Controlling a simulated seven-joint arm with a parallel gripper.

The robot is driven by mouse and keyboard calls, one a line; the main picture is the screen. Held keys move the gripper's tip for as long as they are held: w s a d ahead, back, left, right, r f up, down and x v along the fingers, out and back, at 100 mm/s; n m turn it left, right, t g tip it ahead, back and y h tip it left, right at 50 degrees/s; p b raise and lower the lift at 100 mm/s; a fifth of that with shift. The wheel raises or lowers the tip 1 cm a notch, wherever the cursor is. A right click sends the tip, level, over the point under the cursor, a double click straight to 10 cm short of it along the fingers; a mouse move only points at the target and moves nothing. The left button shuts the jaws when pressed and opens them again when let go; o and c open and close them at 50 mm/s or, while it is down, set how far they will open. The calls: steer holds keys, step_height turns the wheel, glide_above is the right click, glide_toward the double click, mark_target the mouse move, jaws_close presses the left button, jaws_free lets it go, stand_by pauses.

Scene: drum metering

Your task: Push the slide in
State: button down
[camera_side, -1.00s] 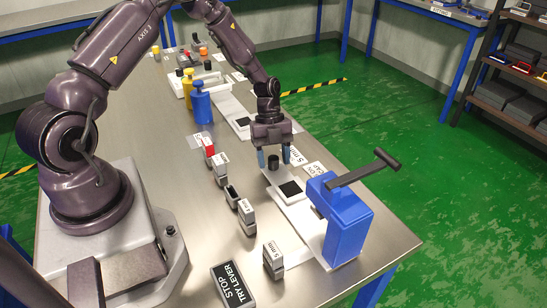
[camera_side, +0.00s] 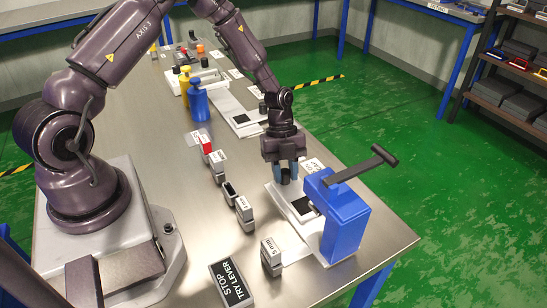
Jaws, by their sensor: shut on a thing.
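The slide is a pale flat piece with a black square (camera_side: 302,207) and a black knob (camera_side: 286,177) at its far end. It lies on a white base strip (camera_side: 274,196) that runs to the blue drum body (camera_side: 345,222), which has a dark lever (camera_side: 355,168) on top. My gripper (camera_side: 285,174) is shut on the black knob, with a blue finger on each side of it. The black square is close to the blue body. The slide's near end is hidden by the blue body.
Several small blocks line the table's middle. Blue (camera_side: 198,100) and yellow (camera_side: 185,82) bottles stand farther back. The table's right edge is near the blue body.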

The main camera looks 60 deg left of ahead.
mark_target(300, 201)
steer(key=d, duration=0.6)
steer(key=shift+r, duration=0.1)
steer(key=c, duration=0.9)
jaws_free()
steer(key=shift+o, duration=0.2)
steer(key=shift+a, duration=0.15)
steer(key=shift+a+r, duration=0.1)
steer(key=shift+r, duration=0.05)
steer(key=v, duration=1.2)
steer(key=shift+a+r, duration=0.15)
steer(key=shift+r, duration=0.1)
